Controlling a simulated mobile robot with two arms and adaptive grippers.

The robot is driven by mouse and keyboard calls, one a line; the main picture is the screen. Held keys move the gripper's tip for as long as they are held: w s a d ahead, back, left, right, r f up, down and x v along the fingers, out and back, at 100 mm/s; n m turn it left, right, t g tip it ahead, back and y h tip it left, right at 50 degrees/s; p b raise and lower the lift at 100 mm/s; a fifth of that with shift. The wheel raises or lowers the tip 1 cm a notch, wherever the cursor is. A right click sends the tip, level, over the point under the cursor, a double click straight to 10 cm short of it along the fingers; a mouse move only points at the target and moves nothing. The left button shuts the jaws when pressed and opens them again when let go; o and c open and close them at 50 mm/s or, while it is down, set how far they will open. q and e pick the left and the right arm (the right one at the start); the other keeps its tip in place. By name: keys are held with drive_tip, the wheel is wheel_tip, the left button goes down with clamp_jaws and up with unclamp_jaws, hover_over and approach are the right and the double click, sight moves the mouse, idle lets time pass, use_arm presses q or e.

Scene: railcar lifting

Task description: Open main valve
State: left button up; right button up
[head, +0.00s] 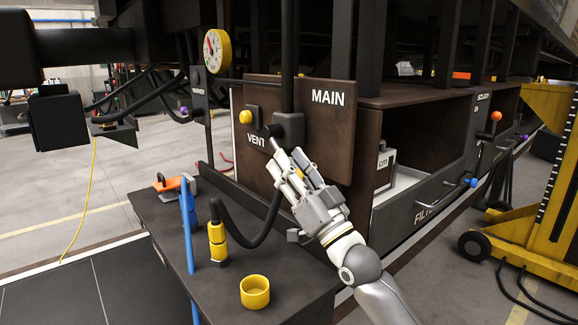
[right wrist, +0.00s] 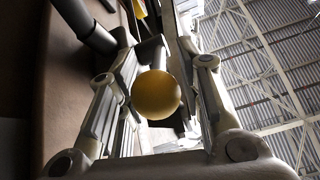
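The brown panel marked MAIN (head: 333,123) is on the side of the railcar. A black valve body (head: 290,128) sits on it under a vertical black pipe. My right gripper (head: 283,163) is up against the valve, its fingers pointing up and to the left. In the right wrist view, a yellow ball knob (right wrist: 157,95) with a dark stem behind it lies between the two spread fingers. There is no clear grip on it. In the head view the gripper hides any such ball at the valve. My left gripper is not in view.
A yellow knob (head: 245,117) sits by the VENT label, left of the valve. A dark bench (head: 165,217) below carries a yellow cup (head: 255,291), a yellow hose fitting (head: 218,242) and an orange tool (head: 170,184). A pressure gauge (head: 217,51) stands above left.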

drive_tip(key=v, duration=1.2)
